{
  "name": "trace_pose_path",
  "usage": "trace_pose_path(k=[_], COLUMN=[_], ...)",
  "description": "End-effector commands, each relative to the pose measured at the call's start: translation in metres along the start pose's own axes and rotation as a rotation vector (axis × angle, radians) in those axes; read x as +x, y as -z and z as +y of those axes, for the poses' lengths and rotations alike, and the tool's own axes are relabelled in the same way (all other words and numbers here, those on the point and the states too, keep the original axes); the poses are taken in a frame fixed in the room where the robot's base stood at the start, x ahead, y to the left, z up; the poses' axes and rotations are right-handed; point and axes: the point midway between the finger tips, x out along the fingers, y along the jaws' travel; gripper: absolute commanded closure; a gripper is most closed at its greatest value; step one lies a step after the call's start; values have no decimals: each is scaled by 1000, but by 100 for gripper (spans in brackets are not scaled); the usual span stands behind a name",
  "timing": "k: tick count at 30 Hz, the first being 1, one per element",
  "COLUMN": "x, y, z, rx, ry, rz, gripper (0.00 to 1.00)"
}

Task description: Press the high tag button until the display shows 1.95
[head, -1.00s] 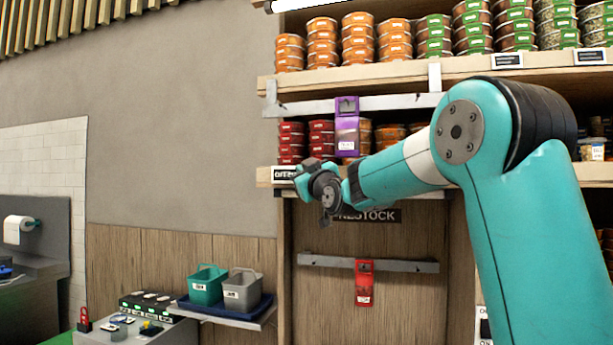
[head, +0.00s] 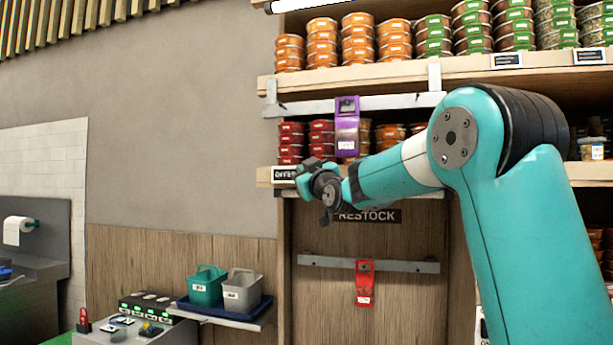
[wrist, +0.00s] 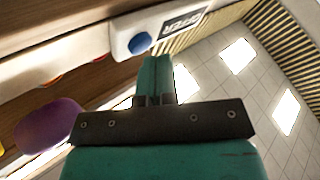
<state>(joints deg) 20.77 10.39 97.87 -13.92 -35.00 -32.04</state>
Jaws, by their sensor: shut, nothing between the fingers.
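The purple tag (head: 347,125) hangs on the upper metal rail, with a small white label whose digits are too small to read. A red tag (head: 364,283) hangs on the lower rail. My gripper (head: 305,178) is shut and empty in front of the shelf edge, left of and below the purple tag. In the wrist view, its closed teal fingers (wrist: 155,68) are just below a round blue button (wrist: 139,43) on a white housing; contact cannot be told. A blurred purple shape (wrist: 48,125) shows at lower left. No display reading is legible.
A dark sign (wrist: 183,22) stands beside the blue button. Shelves of stacked tins (head: 396,45) rise behind my arm. A green bin (head: 207,286) and a grey bin (head: 242,292) stand on a blue tray at lower left, next to a control panel (head: 145,306).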

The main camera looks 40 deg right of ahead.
Motion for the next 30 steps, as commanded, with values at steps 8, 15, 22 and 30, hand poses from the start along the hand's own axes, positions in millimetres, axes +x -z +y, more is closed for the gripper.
trace_pose_path(k=[8,15,22,30], x=[2,4,6,5], y=[-2,-4,-4,-4], z=[2,3,5,4], rx=[0,0,0,0], ry=[0,0,-1,-1], rz=[0,0,0,0], gripper=[100,100,100,100])
